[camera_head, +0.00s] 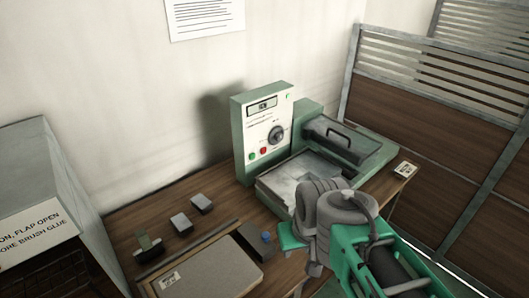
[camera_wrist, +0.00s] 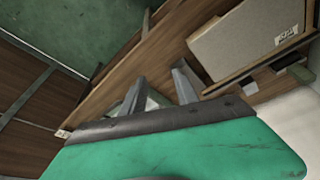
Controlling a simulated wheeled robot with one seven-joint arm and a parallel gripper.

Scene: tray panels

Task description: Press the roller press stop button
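The roller press (camera_head: 348,145) is a green machine on the wooden table, with a dark handled cover and a pale flat bed. Its upright control panel (camera_head: 285,112) has a small display, a dark dial, a green button (camera_head: 253,157) and a red button (camera_head: 264,152). I cannot read which one is marked stop; red is the likely one. My gripper (camera_wrist: 160,75) is open and empty in the wrist view, its two grey fingers apart over the table edge. In the head view my arm is in front of the press, and the fingertips cannot be made out. The wrist view shows neither button.
A framed flat board (camera_head: 215,272) with a label lies at the table's front; it also shows in the wrist view (camera_wrist: 245,40). Small grey blocks (camera_head: 181,223) lie left. A grey cabinet (camera_head: 40,170) stands far left. A slatted wooden partition (camera_head: 430,110) bounds the right.

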